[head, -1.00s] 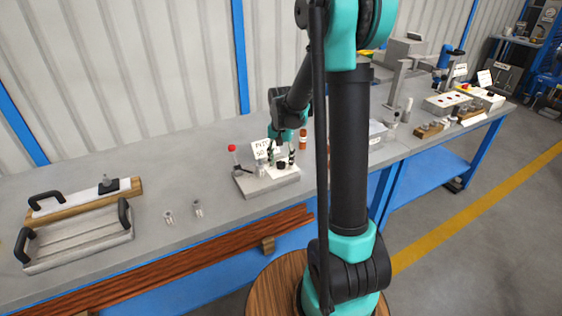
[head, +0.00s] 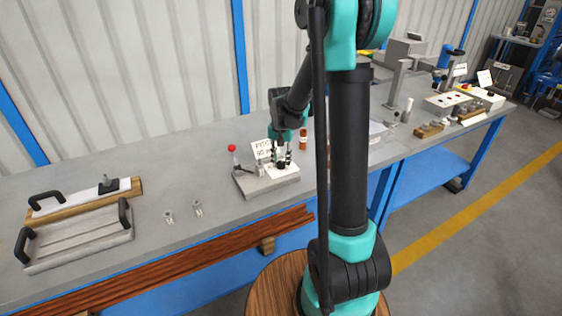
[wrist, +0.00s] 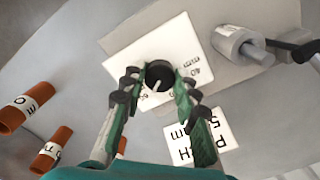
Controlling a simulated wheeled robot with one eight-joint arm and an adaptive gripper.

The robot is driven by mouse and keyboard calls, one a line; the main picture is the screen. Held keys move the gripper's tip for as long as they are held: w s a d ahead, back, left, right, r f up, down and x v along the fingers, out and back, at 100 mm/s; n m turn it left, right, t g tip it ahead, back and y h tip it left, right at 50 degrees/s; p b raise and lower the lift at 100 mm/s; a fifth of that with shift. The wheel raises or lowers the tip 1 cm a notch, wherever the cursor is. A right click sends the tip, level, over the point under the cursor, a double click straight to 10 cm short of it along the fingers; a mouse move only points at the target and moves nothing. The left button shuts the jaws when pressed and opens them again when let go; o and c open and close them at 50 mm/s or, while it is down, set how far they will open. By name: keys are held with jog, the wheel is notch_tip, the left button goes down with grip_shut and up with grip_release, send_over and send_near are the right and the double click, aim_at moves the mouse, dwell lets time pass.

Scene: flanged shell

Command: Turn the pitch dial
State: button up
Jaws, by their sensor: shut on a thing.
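The pitch dial (wrist: 158,74) is a round black knob with a pale pointer line on a white plate (wrist: 178,48) with printed numbers. In the wrist view my gripper (wrist: 155,82) has its two green fingers on either side of the knob, shut on it. In the head view my gripper (head: 282,150) points down over the grey fixture (head: 262,185), and its fingers mostly hide the knob. A white card reading "PITCH" and a number (head: 262,149) stands behind the fixture and also shows in the wrist view (wrist: 190,145).
A red-topped lever (head: 232,149) rises at the fixture's left. A metal cylinder with a shaft (wrist: 238,45) lies beside the plate. Orange-brown labelled cylinders (wrist: 22,108) stand nearby. Two small metal parts (head: 168,217) and a handled tray (head: 80,240) are on the bench to the left.

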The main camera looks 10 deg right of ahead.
aim_at(281, 163)
jog(key=n, duration=1.1)
dwell(0.6)
jog(key=o, duration=1.2)
jog(key=shift+c, duration=0.2)
notch_tip(281, 163, up, 12)
jog(key=s+d+f+m+t, duration=0.2)
jog(key=s+f, duration=0.3)
jog(key=s, duration=0.6)
jog(key=s+d+f+m+t, duration=0.2)
jog(key=s+f+m, duration=0.2)
jog(key=s, duration=0.7)
notch_tip(281, 163, down, 3)
jog(key=shift+s+d+r, duration=0.15)
jog(key=shift+r, duration=0.05)
